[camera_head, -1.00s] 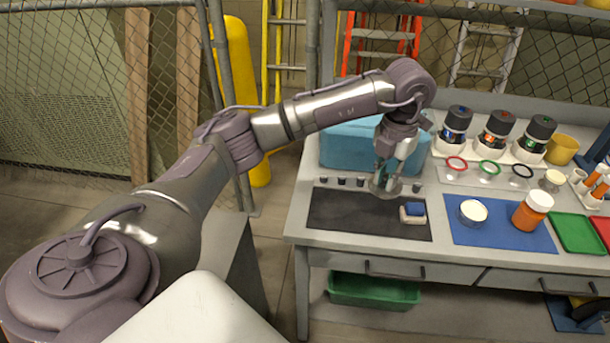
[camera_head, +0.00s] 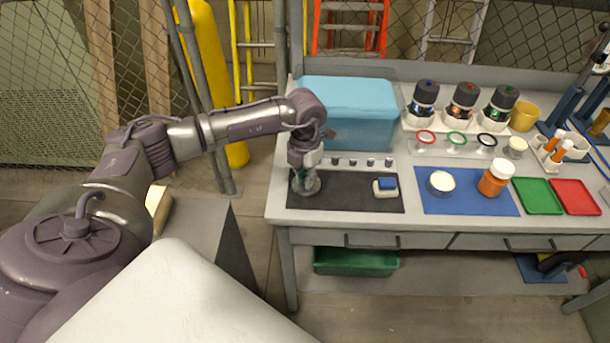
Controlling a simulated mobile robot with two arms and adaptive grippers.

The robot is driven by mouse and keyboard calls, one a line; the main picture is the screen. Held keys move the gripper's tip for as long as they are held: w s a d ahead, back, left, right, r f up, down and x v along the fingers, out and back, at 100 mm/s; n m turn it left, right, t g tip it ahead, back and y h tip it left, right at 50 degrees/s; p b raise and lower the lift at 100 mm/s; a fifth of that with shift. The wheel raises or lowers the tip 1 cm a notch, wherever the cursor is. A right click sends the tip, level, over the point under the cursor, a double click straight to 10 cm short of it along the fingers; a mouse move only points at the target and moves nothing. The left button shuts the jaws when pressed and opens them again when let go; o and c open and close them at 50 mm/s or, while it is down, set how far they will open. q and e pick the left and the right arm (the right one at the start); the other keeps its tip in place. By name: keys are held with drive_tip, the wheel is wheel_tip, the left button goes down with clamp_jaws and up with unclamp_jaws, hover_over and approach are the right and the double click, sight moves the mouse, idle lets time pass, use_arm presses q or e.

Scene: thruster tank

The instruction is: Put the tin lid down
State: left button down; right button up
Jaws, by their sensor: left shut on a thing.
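My left gripper (camera_head: 304,174) points down over the left end of the dark mat (camera_head: 345,198). It is shut on the tin lid (camera_head: 307,187), a grey metallic disc, partly hidden by the fingers. The lid is at or just above the mat; I cannot tell whether it touches. A round tin with white contents (camera_head: 441,181) stands uncovered on the blue mat (camera_head: 465,204). My right gripper is not in view.
A blue and white block (camera_head: 385,187) lies at the mat's right side. Several small dark knobs (camera_head: 353,162) line its back edge, before a light-blue box (camera_head: 348,115). An orange jar (camera_head: 493,181) stands right of the tin. The mat's middle is clear.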

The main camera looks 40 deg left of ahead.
use_arm(q)
drive_tip(key=shift+f, duration=0.4)
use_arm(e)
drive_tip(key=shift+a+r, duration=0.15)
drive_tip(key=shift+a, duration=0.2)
use_arm(q)
drive_tip(key=shift+f, duration=0.15)
drive_tip(key=c, duration=1.1)
unclamp_jaws()
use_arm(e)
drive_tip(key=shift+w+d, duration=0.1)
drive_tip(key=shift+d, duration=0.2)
